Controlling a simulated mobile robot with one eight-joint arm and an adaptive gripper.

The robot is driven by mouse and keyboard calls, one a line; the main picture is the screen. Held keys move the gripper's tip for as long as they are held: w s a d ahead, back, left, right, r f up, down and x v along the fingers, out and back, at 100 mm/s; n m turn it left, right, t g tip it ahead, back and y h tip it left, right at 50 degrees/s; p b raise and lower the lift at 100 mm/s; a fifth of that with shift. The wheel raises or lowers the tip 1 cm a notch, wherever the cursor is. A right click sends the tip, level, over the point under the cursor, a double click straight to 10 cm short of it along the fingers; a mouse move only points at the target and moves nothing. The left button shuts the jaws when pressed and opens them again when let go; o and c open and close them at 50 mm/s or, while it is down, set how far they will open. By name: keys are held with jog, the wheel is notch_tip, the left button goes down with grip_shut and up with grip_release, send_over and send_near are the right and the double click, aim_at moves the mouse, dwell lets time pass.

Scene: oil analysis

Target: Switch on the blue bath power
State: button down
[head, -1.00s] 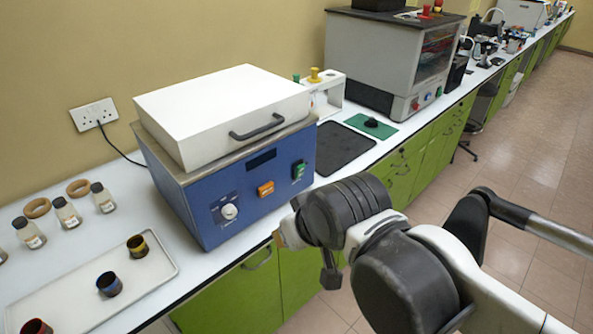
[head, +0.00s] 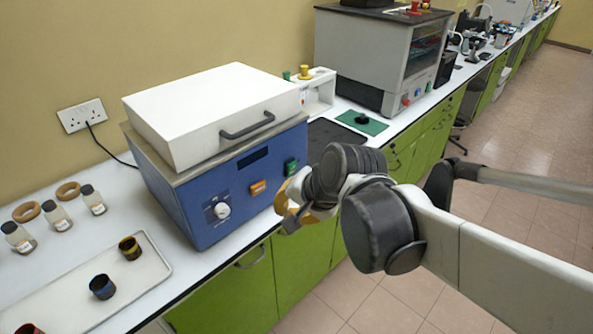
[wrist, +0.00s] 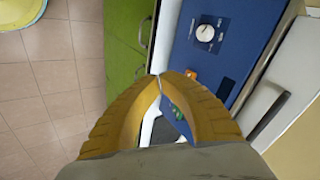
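The blue bath (head: 225,200) stands on the bench with its white lid (head: 215,110) closed. Its front panel carries a white knob (head: 222,210), an orange switch (head: 258,187) and a green switch (head: 291,166). In the wrist view the blue panel (wrist: 228,60) is on the right, with the knob (wrist: 205,33) above the orange switch (wrist: 190,74). My gripper (head: 285,207) is in front of the panel's lower right, apart from it as far as I can tell. In the wrist view the yellow fingertips of my gripper (wrist: 160,77) meet, with nothing seen between them.
A tray (head: 60,310) with small cups and several bottles (head: 60,216) are left of the bath. A wall socket (head: 82,115) is behind. A grey cabinet-like machine (head: 370,60) stands farther right. Green cupboards (head: 230,290) are below the bench; the floor to the right is open.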

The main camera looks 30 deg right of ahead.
jog(key=w+d+f+m+t, duration=0.1)
jog(key=w+d+m+t, duration=0.1)
jog(key=d+m, duration=0.6)
jog(key=w+d+f+m+t+y, duration=0.1)
jog(key=w+d+m, duration=0.3)
jog(key=d+m, duration=0.4)
jog(key=f+m, duration=0.1)
jog(key=m, duration=0.5)
jog(key=shift+w+d+t+y, duration=0.25)
jog(key=shift+d+t+y, duration=0.05)
jog(key=shift+t, duration=0.1)
jog(key=b, duration=0.4)
send_near(291, 172)
jog(key=s+f+x, duration=0.1)
jog(key=x, duration=0.4)
jog(key=shift+w+a+r, duration=0.15)
jog(key=shift+w, duration=0.9)
